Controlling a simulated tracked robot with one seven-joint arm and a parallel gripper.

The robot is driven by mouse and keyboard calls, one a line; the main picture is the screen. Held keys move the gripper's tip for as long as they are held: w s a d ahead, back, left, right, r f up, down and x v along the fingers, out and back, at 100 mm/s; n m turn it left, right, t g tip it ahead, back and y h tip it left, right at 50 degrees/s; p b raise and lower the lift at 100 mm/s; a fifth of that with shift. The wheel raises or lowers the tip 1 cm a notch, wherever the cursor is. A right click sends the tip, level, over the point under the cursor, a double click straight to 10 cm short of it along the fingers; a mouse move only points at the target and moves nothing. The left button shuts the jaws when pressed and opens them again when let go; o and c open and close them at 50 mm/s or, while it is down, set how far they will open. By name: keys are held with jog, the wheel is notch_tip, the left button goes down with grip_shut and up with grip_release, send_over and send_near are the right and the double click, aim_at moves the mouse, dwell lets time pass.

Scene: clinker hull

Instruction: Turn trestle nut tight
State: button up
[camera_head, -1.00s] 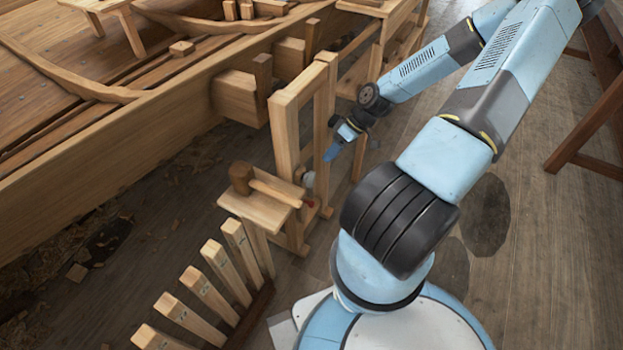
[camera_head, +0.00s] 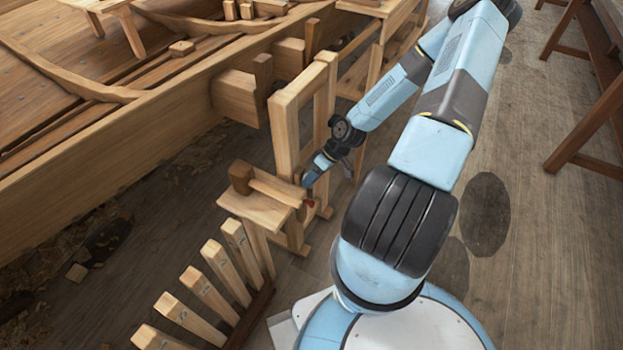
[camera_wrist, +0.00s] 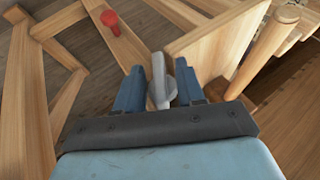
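The wooden trestle (camera_head: 286,140) stands upright beside the hull. In the wrist view a grey winged nut (camera_wrist: 158,92) with a round base sits between the two blue fingers of my gripper (camera_wrist: 163,88). The fingers stand apart on either side of it, the left one very close to the wing. I see no clear grip on it. In the head view my gripper (camera_head: 308,180) is at the side of the trestle, just right of a small wooden shelf, and hides the nut.
A wooden mallet (camera_head: 241,177) lies on the shelf (camera_head: 262,212). A red-ended peg (camera_wrist: 110,22) is near the gripper. A rack of wooden pieces (camera_head: 205,290) stands in front.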

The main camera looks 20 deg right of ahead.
jog(key=c, duration=0.7)
jog(key=shift+w+d+f+y, duration=0.1)
jog(key=shift+d+y, duration=0.05)
jog(key=shift+y, duration=0.15)
jog(key=m+g+y, duration=0.1)
jog(key=g+y, duration=0.1)
jog(key=y, duration=0.1)
jog(key=shift+w, duration=0.1)
jog(key=shift+d+f+m+g+y, duration=0.1)
jog(key=shift+m+g+y, duration=0.3)
jog(key=shift+y, duration=0.5)
jog(key=shift+f+m+g+y, duration=0.1)
jog(key=shift+m+g+y, duration=0.1)
jog(key=shift+g+y, duration=0.55)
jog(key=shift+y, duration=0.35)
